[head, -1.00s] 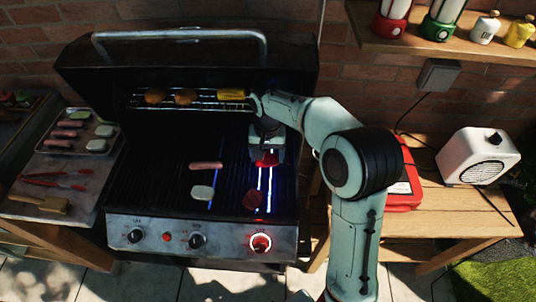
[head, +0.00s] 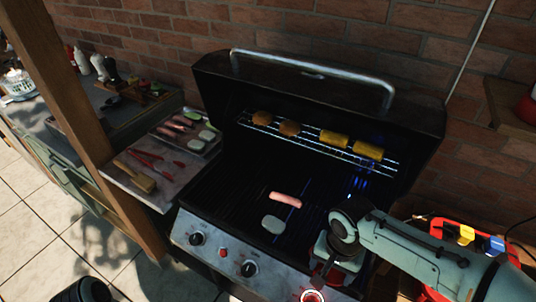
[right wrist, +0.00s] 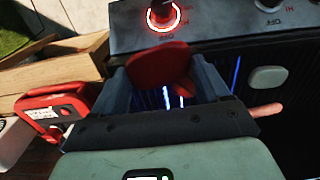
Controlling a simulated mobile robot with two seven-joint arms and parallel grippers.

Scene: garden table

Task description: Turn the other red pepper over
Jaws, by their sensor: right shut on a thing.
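My right gripper (right wrist: 162,82) is shut on a red pepper (right wrist: 168,62), which sits between its two fingers in the right wrist view. In the head view the gripper (head: 322,272) is low over the front right of the grill, near the lit knob, and its arm covers that part of the grate. Only one red pepper shows clearly; the other cannot be made out. A sausage (head: 286,200) and a pale slice (head: 273,224) lie on the grate (head: 228,192) to the left of the gripper. My left gripper is not in view.
Corn pieces (head: 368,150) and brown round pieces (head: 289,129) are on the raised rack. The open lid (head: 300,85) stands behind. A side shelf (head: 172,184) at left holds a food tray, red tongs (head: 150,157) and a brush. A red case (head: 470,235) is at right.

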